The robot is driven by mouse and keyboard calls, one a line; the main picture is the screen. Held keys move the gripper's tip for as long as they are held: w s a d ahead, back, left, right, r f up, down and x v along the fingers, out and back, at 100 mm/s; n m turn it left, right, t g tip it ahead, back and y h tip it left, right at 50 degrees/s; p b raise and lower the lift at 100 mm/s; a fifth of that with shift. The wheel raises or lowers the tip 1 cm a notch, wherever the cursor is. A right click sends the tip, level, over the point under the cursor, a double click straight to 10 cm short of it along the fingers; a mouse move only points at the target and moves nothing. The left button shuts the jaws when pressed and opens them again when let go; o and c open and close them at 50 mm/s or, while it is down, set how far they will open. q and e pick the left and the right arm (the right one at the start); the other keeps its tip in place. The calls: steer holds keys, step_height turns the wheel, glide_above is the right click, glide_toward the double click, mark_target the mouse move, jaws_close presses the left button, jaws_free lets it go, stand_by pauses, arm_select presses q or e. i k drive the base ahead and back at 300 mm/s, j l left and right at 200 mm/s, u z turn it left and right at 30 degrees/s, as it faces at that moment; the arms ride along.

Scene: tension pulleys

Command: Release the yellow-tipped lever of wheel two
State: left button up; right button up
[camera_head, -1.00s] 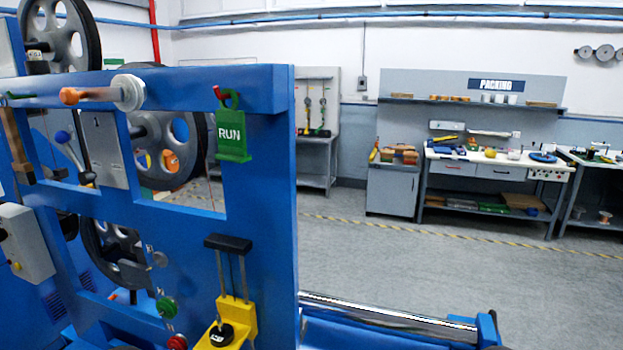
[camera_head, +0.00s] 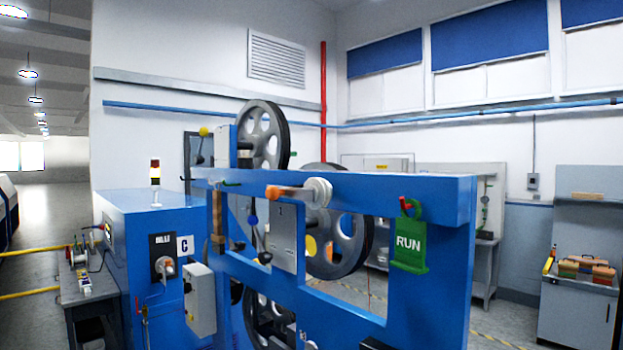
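A lever with a yellow ball tip (camera_head: 204,131) stands at the upper left of the blue machine frame (camera_head: 450,230), beside the upper spoked wheel (camera_head: 262,138). A second lever with a blue ball tip (camera_head: 253,220) hangs lower, in the frame's opening near a grey plate (camera_head: 284,240). A middle spoked wheel (camera_head: 345,235) shows behind the opening, partly hidden by the frame. A lower wheel (camera_head: 262,315) is mostly hidden. I cannot read which wheel is number two. Neither of my grippers is in view.
A green RUN tag (camera_head: 409,242) hangs on the frame's right side. An orange-tipped handle with a pale roller (camera_head: 318,191) sits on the top beam. A blue cabinet (camera_head: 150,225) with a signal light stands left. Clear floor shows at far left.

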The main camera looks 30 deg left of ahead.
mark_target(197, 160)
steer(key=u, duration=1.65)
steer(key=i+j, duration=0.15)
steer(key=j, duration=0.2)
steer(key=i+j, duration=0.15)
steer(key=j, duration=0.2)
steer(key=i+j, duration=0.2)
steer(key=j, duration=0.15)
steer(key=i+j, duration=0.15)
steer(key=j, duration=0.2)
steer(key=i+j, duration=0.6)
steer(key=i, duration=0.05)
